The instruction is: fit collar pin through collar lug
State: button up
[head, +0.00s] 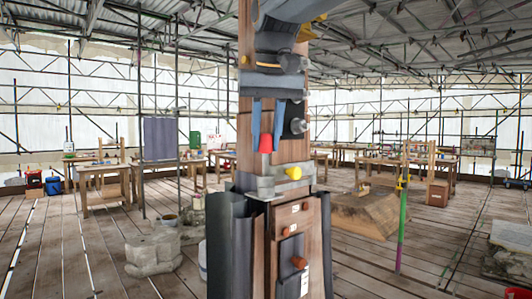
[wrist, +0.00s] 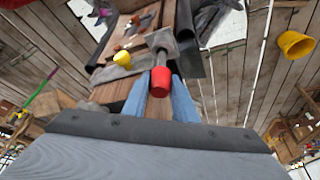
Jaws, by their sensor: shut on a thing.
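My gripper (head: 267,118) points down with its two blue fingers shut on the red head of the collar pin (head: 265,145). In the wrist view the red head (wrist: 160,82) sits between the fingertips. Its grey shaft runs away from me towards a grey lug (wrist: 160,38). In the head view a grey collar (head: 306,180) wraps the wooden post just below the red head. The shaft's far end meets or overlaps the lug, and I cannot tell whether it is in the hole. A yellow knob (head: 293,173) sits on the collar.
The wooden post (head: 285,225) carries brown pegs and dark sheets below the collar. Stone blocks (head: 152,253) and a wooden block (head: 362,212) lie on the plank floor. A yellow bucket (wrist: 296,44) shows in the wrist view.

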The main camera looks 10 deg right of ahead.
aim_at(266, 153)
jog(key=shift+s+f+p, duration=0.2)
jog(key=shift+f+p, duration=0.15)
jog(key=shift+f, duration=1.75)
grip_shut()
jog(key=o, duration=0.8)
grip_release()
jog(key=shift+o, duration=1.2)
jog(key=shift+w, duration=0.2)
jog(key=b+v, duration=0.1)
jog(key=v, duration=1.1)
jog(key=shift+r+b, duration=0.3)
